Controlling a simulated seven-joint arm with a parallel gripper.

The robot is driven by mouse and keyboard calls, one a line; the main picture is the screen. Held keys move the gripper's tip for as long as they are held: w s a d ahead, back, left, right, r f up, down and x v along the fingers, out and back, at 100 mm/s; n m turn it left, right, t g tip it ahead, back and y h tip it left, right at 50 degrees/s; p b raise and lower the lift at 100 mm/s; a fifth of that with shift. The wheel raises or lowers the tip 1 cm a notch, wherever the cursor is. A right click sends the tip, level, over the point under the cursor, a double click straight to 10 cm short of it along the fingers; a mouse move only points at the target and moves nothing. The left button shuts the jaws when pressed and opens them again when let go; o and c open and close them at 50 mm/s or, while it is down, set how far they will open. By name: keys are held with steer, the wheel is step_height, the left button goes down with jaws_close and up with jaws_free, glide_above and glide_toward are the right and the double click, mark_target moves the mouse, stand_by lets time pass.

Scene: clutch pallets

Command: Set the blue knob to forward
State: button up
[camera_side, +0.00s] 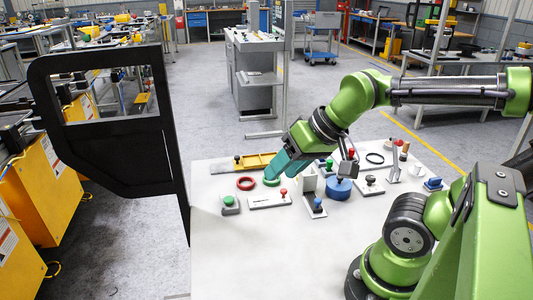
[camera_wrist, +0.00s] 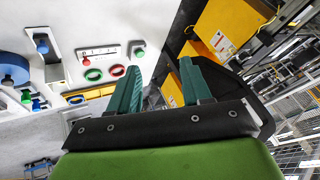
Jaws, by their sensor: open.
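A blue knob (camera_side: 317,203) stands on a small grey-white plate near the middle front of the white table. In the wrist view the blue knob (camera_wrist: 42,43) is at the upper left, well to the left of the fingers. My gripper (camera_side: 281,168) has teal fingers and hangs above the table, left of and behind the knob. In the wrist view my gripper (camera_wrist: 160,66) is open with nothing between its fingers. It does not touch the knob. The knob's exact setting is too small to read.
A large blue cylinder (camera_side: 338,188) stands just behind the knob. A red-knobbed plate (camera_side: 270,201), a green button (camera_side: 229,203) and a red ring (camera_side: 246,183) lie to the left. A black frame (camera_side: 165,130) rises beyond the table's left edge. The front table area is clear.

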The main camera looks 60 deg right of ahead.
steer(key=shift+s+a+r, duration=0.1)
steer(key=shift+r, duration=0.2)
steer(key=n+g+h, duration=0.6)
steer(key=n+g, duration=0.3)
steer(key=n, duration=0.9)
glide_toward(318, 200)
steer(key=shift+t, duration=0.3)
steer(key=x, duration=0.8)
steer(key=shift+s, duration=0.15)
